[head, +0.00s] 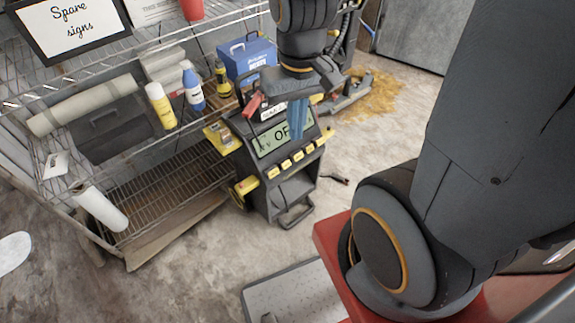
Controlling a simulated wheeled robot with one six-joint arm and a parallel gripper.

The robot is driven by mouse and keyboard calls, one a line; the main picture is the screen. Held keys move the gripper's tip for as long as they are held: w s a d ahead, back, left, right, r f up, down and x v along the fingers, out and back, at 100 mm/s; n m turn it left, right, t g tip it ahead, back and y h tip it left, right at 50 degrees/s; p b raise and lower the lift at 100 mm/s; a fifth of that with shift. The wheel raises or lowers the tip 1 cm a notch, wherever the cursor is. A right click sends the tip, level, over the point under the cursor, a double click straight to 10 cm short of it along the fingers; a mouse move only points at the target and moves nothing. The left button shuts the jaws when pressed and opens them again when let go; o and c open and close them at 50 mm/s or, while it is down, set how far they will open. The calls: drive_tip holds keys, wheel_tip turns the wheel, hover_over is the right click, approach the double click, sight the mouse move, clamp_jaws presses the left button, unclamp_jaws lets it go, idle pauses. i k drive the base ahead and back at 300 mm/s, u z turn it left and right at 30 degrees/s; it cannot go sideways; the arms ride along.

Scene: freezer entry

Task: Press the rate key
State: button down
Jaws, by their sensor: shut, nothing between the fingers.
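A black wheeled charger-like unit (290,185) with yellow trim stands on the floor at the picture's centre. Its grey-green display (268,143) shows "OF", with the rest hidden behind my gripper. Below the display is a slanted row of several yellow keys (285,166). Their labels are too small to read, so I cannot tell which is the rate key. My gripper (298,132) has blue fingers that are shut and empty. It points down in front of the display, above the key row. I cannot tell how far it is from the panel.
A wire shelf (165,190) on the left holds a yellow bottle (160,105), a blue bottle (193,90) and a rolled mat (82,105). A blue toolbox (246,55) is behind the unit. Yellowish debris (372,95) lies at the back right.

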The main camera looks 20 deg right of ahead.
sight(286, 164)
drive_tip(key=z, duration=0.4)
drive_tip(key=k, duration=0.45)
drive_tip(key=z, duration=1)
drive_tip(key=k, duration=0.75)
drive_tip(key=z, duration=0.25)
